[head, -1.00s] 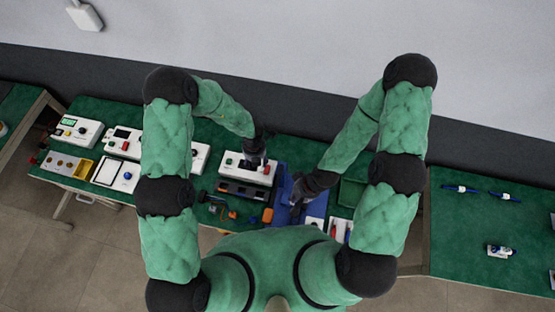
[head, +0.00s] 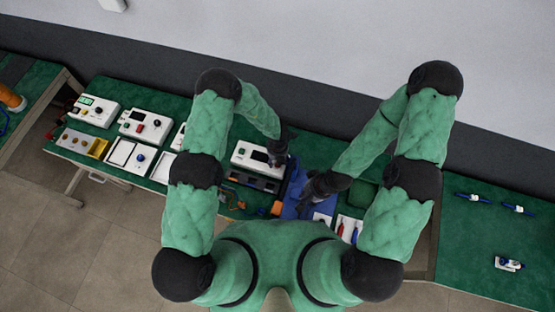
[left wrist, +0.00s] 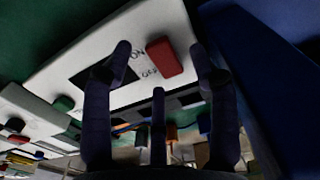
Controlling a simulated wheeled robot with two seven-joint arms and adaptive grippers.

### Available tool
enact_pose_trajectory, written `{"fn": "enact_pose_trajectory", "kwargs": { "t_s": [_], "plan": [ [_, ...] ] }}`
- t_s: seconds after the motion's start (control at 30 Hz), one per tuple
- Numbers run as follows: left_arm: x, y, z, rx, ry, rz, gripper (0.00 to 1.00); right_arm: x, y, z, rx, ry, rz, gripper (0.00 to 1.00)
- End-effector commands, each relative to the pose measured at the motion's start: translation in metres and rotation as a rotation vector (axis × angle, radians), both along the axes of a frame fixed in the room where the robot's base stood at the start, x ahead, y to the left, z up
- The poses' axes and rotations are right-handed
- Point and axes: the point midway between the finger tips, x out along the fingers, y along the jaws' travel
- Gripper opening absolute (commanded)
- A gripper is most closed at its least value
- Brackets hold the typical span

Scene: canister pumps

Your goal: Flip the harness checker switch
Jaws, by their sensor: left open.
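The harness checker appears to be the white box (head: 245,153) with a dark screen near the middle of the bench. In the left wrist view, its white top (left wrist: 155,25) carries a red switch (left wrist: 165,58) marked ON and OFF, and a dark screen (left wrist: 98,72). My left gripper (head: 278,156) is over the box's right end and hides the switch in the head view. In the left wrist view, the left gripper (left wrist: 160,62) is open and empty, with the switch seen between its fingertips; contact cannot be told. My right gripper (head: 308,192) is over the blue mat; its fingers are unclear.
A dark rack (head: 252,181) stands in front of the box. A blue mat (head: 292,207) lies to its right, with a white tray of tools (head: 350,229) beyond. More white devices (head: 145,125) fill the bench's left. Loose coloured parts lie in front.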

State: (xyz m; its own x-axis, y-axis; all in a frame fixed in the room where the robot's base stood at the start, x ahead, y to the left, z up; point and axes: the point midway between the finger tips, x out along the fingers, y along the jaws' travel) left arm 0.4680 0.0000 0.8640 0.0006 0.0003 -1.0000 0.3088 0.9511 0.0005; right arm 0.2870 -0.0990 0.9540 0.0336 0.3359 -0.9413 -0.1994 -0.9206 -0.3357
Motion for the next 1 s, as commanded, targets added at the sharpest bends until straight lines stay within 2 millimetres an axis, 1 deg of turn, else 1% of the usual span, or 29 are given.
{"fn": "enact_pose_trajectory", "kwargs": {
  "t_s": [0.13,0.37,0.4,0.47,0.5,0.6,0.8,0.87,1.0],
  "plan": [
    [0.000,0.000,-0.006,0.000,0.001,0.000,0.59,0.000,0.000,0.000,0.000,0.000,0.000,0.00],
    [0.000,0.000,-0.007,0.000,0.001,0.000,0.59,0.000,0.000,0.000,0.000,0.000,0.000,0.00],
    [0.000,0.000,-0.007,0.000,0.001,0.000,0.57,0.000,0.000,0.000,0.000,0.000,0.000,0.00],
    [0.000,0.000,-0.006,0.000,0.000,0.000,0.40,0.000,0.000,0.000,0.000,0.000,0.000,0.00],
    [0.000,0.000,-0.006,0.000,0.001,0.000,0.28,0.000,0.000,0.000,0.000,0.000,0.000,0.00],
    [0.000,0.000,-0.006,0.000,0.000,0.000,0.03,0.000,0.000,0.000,0.000,0.000,0.000,0.00],
    [0.000,0.000,-0.007,0.000,-0.004,0.000,0.03,0.000,0.000,-0.003,0.000,0.000,0.000,0.00],
    [0.001,0.001,-0.008,-0.001,-0.012,-0.001,0.03,0.000,0.000,-0.008,0.000,0.000,0.000,0.00],
    [0.002,0.002,-0.010,-0.006,-0.044,0.000,0.03,0.000,0.000,-0.026,0.000,0.000,0.000,0.00]
  ]
}}
